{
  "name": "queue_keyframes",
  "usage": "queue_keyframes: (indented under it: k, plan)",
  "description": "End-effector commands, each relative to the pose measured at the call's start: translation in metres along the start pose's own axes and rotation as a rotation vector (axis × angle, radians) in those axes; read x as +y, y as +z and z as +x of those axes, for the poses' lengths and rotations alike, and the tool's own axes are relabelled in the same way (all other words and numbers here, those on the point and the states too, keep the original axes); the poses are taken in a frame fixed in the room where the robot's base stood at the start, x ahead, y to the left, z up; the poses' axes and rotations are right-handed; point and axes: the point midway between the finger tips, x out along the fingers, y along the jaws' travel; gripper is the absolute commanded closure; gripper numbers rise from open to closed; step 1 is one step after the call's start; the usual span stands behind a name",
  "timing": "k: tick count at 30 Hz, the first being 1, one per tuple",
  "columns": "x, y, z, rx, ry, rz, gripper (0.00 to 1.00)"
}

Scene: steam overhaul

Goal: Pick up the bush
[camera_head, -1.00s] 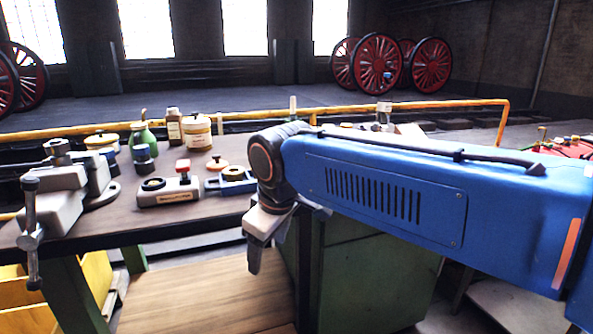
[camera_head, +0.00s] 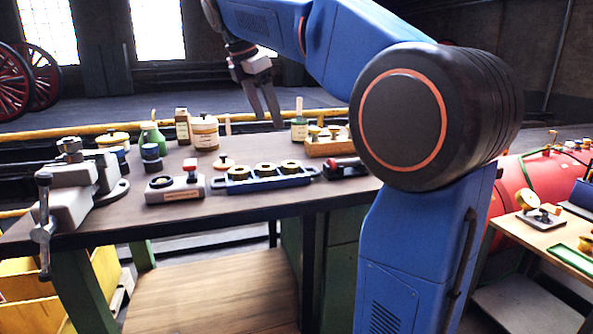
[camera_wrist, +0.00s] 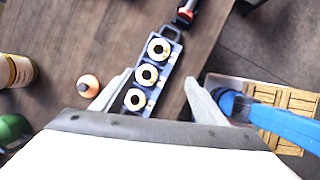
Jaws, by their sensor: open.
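Three brass ring-shaped bushes sit in a row in a blue tray (camera_head: 268,181) on the workbench: a left one (camera_head: 239,173), a middle one (camera_head: 265,169) and a right one (camera_head: 290,165). In the wrist view they show from above as an upper bush (camera_wrist: 158,48), a middle bush (camera_wrist: 146,74) and a lower bush (camera_wrist: 134,99). Another brass ring (camera_head: 161,182) sits on a grey block at the left. My gripper (camera_head: 268,120) is open and empty, pointing down high above the bench. In the wrist view its fingers (camera_wrist: 158,77) appear either side of the tray.
A grey vise (camera_head: 78,185) stands at the bench's left end. A green bottle (camera_head: 151,135), a cream jar (camera_head: 204,133) and a wooden block (camera_head: 325,146) stand behind the tray. A red-handled tool (camera_head: 345,167) lies right of it. Bare bench top lies in front.

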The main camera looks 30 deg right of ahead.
Motion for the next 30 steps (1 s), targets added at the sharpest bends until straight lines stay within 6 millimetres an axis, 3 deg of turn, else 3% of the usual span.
queue_keyframes:
  k: [3, 8, 24, 30]
  plan:
    - [0.014, 0.006, -0.007, -0.014, -0.018, -0.069, 0.34]
    - [0.018, 0.009, -0.005, -0.021, -0.029, -0.103, 0.34]
    - [0.015, 0.011, 0.085, -0.020, -0.031, -0.102, 0.34]
    - [0.015, 0.011, 0.107, -0.020, -0.028, -0.102, 0.34]
